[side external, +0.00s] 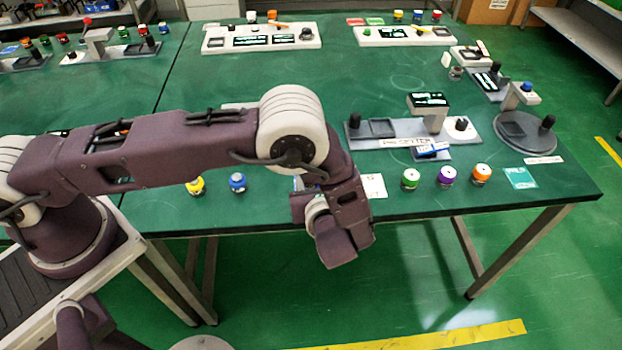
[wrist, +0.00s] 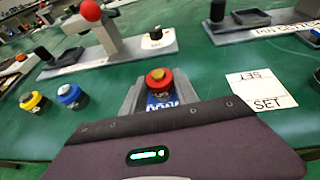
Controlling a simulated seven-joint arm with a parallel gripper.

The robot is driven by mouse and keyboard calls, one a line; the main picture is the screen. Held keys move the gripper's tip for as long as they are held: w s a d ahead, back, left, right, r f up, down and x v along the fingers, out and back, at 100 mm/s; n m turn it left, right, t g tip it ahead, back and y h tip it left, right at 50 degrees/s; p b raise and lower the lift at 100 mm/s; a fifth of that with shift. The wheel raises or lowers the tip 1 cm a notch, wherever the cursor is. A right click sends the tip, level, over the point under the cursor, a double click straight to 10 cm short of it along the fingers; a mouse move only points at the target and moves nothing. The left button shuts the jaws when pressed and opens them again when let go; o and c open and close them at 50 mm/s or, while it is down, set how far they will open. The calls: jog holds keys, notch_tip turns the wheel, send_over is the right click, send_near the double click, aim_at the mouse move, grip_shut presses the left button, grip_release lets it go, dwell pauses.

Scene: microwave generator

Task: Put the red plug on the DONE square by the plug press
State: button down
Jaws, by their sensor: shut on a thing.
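In the wrist view, the red plug (wrist: 159,81), with a yellow top, is between the two grey fingers of my gripper (wrist: 160,93). The gripper is shut on it. A blue label with white lettering (wrist: 161,101) shows just below the plug; I cannot read it surely or tell whether the plug touches it. A press-like station with a red knob (wrist: 91,11) stands beyond the plug, to the left. In the side view my gripper hangs at the table's front edge, and its fingertips and the red plug are hidden by my arm.
A yellow plug (side external: 195,185) and a blue plug (side external: 237,182) stand left of my gripper. Green (side external: 410,179), purple (side external: 446,176) and orange (side external: 481,174) plugs stand to the right. A white SET card (wrist: 262,91) lies right of the red plug. Other stations (side external: 375,143) stand farther back.

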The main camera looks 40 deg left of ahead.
jog(key=shift+f, duration=0.1)
jog(key=c, duration=0.9)
grip_release()
jog(key=shift+c, duration=0.2)
